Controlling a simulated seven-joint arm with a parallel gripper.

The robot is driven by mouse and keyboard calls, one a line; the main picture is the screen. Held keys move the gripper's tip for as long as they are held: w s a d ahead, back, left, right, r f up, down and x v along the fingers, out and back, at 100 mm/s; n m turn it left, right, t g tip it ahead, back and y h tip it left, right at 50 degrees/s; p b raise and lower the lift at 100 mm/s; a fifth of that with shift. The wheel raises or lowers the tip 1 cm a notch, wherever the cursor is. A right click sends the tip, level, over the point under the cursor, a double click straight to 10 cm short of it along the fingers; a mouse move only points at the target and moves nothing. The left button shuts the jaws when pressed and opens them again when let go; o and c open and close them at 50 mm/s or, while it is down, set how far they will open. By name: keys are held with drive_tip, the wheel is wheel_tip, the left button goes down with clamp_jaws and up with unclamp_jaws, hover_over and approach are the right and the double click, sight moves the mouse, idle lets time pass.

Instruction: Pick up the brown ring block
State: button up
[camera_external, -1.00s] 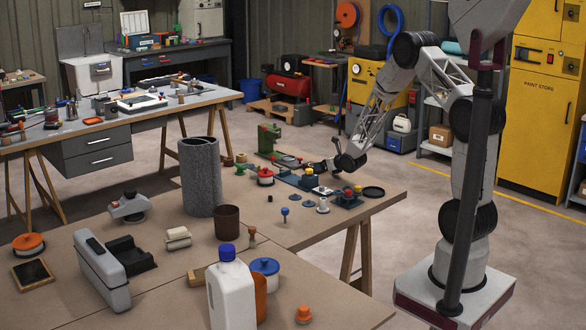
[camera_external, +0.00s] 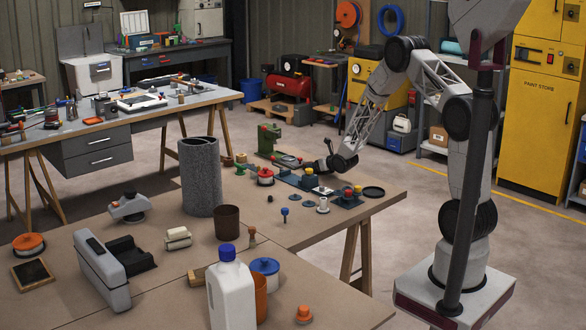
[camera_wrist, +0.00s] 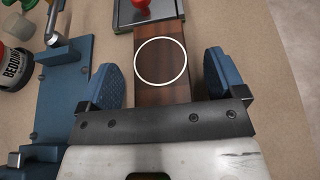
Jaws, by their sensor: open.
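The brown ring block (camera_wrist: 174,62) is a dark wood-grained block with a thin white ring on its top, in the upper middle of the wrist view. My gripper (camera_wrist: 160,82) is open, with one blue-padded finger on each side of the block's near part. The block looks to lie between the fingers, but I cannot tell their height above it or whether they touch it. In the external view my gripper (camera_external: 326,166) is low over the far right part of the bench. I cannot make out the block clearly there.
A blue fixture (camera_wrist: 62,95) with a metal lever stands close left of my gripper. A grey-green plate with a red knob (camera_wrist: 141,4) is just beyond the block. Bare bench (camera_wrist: 270,60) lies to the right.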

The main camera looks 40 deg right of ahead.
drive_tip(key=shift+w+f, duration=0.1)
drive_tip(key=shift+w, duration=0.15)
idle(0.4)
drive_tip(key=c, duration=1)
drive_tip(key=shift+c, duration=0.2)
drive_tip(key=shift+r, duration=1.6)
drive_tip(key=shift+s+r, duration=0.25)
drive_tip(key=s+a, duration=0.1)
drive_tip(key=s, duration=0.4)
drive_tip(key=s+a+r, duration=0.1)
drive_tip(key=s, duration=0.9)
drive_tip(key=shift+s+a+r, duration=0.15)
drive_tip(key=shift+a, duration=0.25)
